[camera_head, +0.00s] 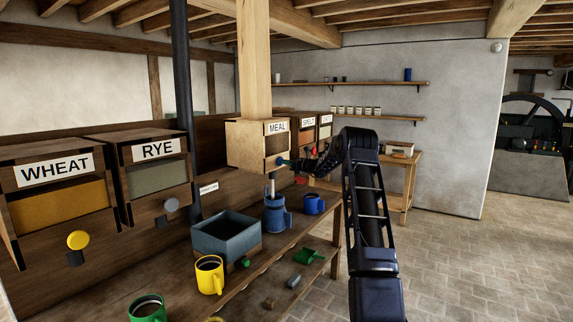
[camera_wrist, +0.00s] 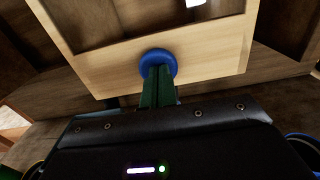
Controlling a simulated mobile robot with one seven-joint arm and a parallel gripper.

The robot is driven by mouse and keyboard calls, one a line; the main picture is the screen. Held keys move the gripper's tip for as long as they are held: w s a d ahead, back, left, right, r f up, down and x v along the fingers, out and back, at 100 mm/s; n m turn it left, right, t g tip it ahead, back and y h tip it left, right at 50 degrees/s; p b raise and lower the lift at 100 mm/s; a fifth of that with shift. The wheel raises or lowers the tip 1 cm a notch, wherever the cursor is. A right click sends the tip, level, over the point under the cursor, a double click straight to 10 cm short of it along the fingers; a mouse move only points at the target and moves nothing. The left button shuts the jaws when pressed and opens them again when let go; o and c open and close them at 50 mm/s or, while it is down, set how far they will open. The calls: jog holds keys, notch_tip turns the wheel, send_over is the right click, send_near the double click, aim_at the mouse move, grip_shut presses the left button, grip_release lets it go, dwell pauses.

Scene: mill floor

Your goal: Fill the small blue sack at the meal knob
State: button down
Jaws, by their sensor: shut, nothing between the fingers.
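The meal box (camera_head: 246,146), pale wood and labelled MEAL, hangs under a wooden chute. Its round blue knob (camera_wrist: 160,62) is on the front face in the wrist view. My gripper (camera_wrist: 157,76) has its green fingers together, with the tips at the knob, seemingly touching it. In the head view my gripper (camera_head: 287,162) reaches the box front from the right. A small blue container (camera_head: 275,214), seemingly the blue sack, stands upright on the bench below the box. A pale vertical strip shows between box and container; I cannot tell if it is falling meal or a spout.
A grey-blue open bin (camera_head: 226,250) stands left of the container and a blue mug (camera_head: 314,205) right of it. A yellow mug (camera_head: 209,275) and a green mug (camera_head: 148,308) stand nearer. A green scoop (camera_head: 308,256) lies on the lower shelf. The floor at right is clear.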

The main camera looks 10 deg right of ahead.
jog(key=shift+a+r, duration=0.3)
jog(key=shift+a, duration=0.15)
jog(key=v, duration=1.4)
jog(key=shift+d+f, duration=0.25)
jog(key=shift+d, duration=0.2)
jog(key=s+a+r+n+g+h, duration=0.1)
jog(key=s+a+r+n+g, duration=0.25)
jog(key=s+a, duration=0.3)
jog(key=s+a+r+n+g, duration=0.2)
jog(key=s+a+n, duration=0.2)
jog(key=s+a, duration=0.3)
jog(key=s+a+r+n+g+h, duration=0.15)
jog(key=s+n, duration=0.25)
jog(key=s, duration=0.5)
jog(key=s+a+r+n+g+h, duration=0.1)
jog(key=s+a+n+h, duration=0.15)
jog(key=s, duration=0.65)
jog(key=s+d+f+n+h, duration=0.1)
jog(key=s+n, duration=0.3)
jog(key=s, duration=0.7)
jog(key=s+d+f+n+h, duration=0.2)
jog(key=s+f+n+h, duration=0.1)
jog(key=s, duration=0.8)
jog(key=s+d+f+n+h, duration=0.2)
jog(key=s+n, duration=0.4)
jog(key=s, duration=0.6)
jog(key=shift+d+f+h, duration=0.25)
jog(key=shift+f+h, duration=0.3)
jog(key=shift+h, duration=0.35)
